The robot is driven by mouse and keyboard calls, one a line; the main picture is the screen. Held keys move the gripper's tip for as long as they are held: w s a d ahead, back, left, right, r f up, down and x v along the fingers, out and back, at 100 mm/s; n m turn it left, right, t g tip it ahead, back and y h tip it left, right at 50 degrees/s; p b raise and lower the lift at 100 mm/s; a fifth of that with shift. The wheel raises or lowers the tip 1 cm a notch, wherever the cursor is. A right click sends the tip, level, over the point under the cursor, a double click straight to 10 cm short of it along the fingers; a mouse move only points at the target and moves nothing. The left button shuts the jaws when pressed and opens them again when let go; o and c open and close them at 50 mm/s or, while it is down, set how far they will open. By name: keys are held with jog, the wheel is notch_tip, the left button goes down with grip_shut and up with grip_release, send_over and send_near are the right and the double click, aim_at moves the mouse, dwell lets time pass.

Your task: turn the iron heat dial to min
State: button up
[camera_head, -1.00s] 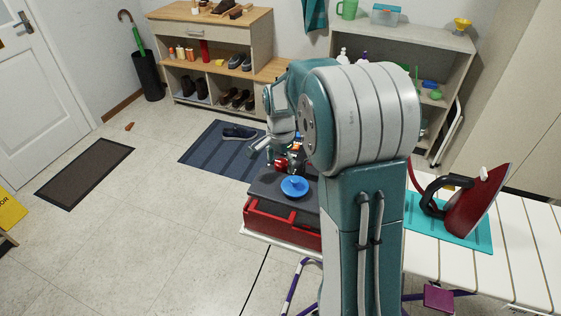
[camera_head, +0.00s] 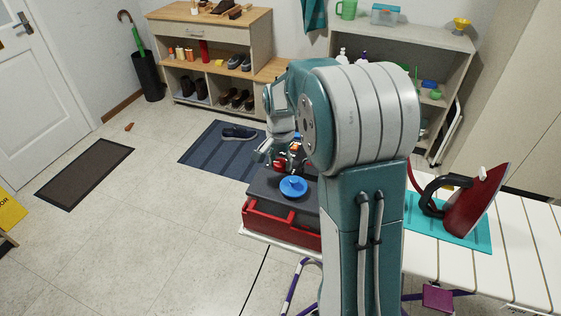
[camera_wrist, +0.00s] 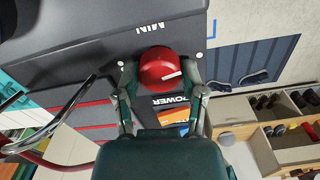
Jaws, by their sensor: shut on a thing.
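The red heat dial (camera_wrist: 158,62) sits on a dark grey panel (camera_wrist: 75,50) in the wrist view. Its white pointer mark points to the right. The white MIN label (camera_wrist: 150,27) is above the dial, upside down. My gripper (camera_wrist: 160,74) is shut on the dial, one finger on each side. In the head view the dial (camera_head: 281,165) shows small at the far end of the grey-topped red box, under my gripper (camera_head: 279,158); my arm hides part of the box. The red iron (camera_head: 476,205) stands tilted on a teal mat (camera_head: 470,236) at the right.
A blue round knob (camera_head: 294,187) sits on the box top, close to the dial. The white ironing board (camera_head: 525,255) extends to the right. A cable curves at the left of the wrist view (camera_wrist: 75,105). Shelves (camera_head: 225,55) stand at the back; the floor at left is open.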

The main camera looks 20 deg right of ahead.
jog(key=n, duration=0.4)
jog(key=shift+f+n, duration=0.1)
jog(key=shift+n, duration=0.2)
jog(key=n, duration=0.3)
jog(key=shift+s+a+n, duration=0.1)
jog(key=shift+n, duration=0.2)
jog(key=n, duration=0.3)
jog(key=shift+n, duration=0.3)
jog(key=shift+f+n, duration=0.1)
jog(key=shift+n, duration=1.7)
jog(key=o, duration=1.2)
jog(key=shift+c, duration=0.2)
